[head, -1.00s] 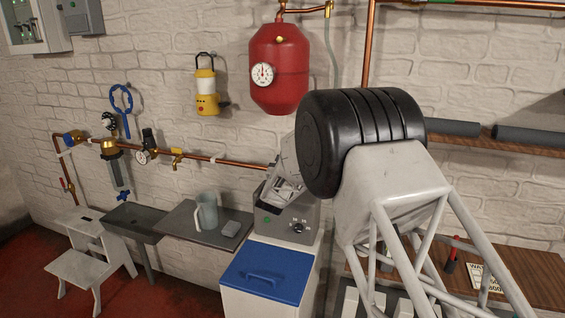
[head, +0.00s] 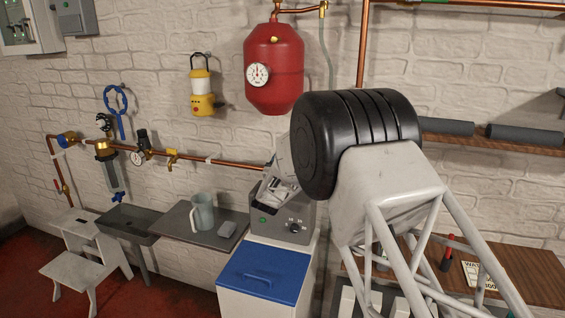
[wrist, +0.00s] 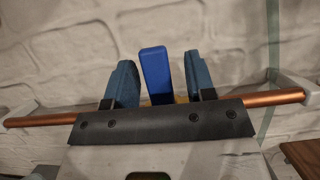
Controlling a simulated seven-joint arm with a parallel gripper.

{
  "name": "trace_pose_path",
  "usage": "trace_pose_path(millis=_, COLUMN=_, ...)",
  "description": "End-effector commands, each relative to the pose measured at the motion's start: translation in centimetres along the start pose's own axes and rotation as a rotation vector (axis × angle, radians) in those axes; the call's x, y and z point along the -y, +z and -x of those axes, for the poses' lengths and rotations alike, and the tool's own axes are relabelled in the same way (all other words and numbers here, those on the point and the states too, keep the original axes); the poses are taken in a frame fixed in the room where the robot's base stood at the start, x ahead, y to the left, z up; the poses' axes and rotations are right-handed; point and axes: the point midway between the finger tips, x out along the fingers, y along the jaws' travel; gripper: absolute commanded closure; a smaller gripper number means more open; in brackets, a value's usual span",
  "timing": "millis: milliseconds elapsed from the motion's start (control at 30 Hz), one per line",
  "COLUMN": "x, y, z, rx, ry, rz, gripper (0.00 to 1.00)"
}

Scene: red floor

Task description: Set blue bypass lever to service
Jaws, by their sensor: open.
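The blue lever (wrist: 155,75) stands upright in the wrist view, in front of the copper pipe. My gripper (wrist: 160,61) is open, with one blue-grey finger pad on each side of the lever. A gap shows between the lever and each pad, the wider one on the right; no grip on it shows. A bit of yellow (wrist: 181,99) shows just right of the lever's lower part. The lever's base is hidden behind the dark gripper plate. In the head view my arm hides the lever and most of my gripper.
The copper pipe (head: 235,164) runs along the white brick wall. Below my arm stand a grey device with a knob (head: 293,226) and a blue-lidded box (head: 260,272). A red tank (head: 273,75) hangs above.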

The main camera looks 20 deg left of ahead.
Motion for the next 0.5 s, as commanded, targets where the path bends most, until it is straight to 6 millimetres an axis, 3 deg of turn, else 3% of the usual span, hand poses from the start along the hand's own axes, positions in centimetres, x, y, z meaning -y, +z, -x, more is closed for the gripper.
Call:
trace_pose_path(millis=267, x=0.0, y=0.0, z=0.6, rx=-0.001, ry=0.001, rz=0.0, gripper=0.5)
trace_pose_path(millis=500, x=-0.1, y=0.0, z=2.8, rx=0.0, ry=0.001, rz=0.001, gripper=0.5)
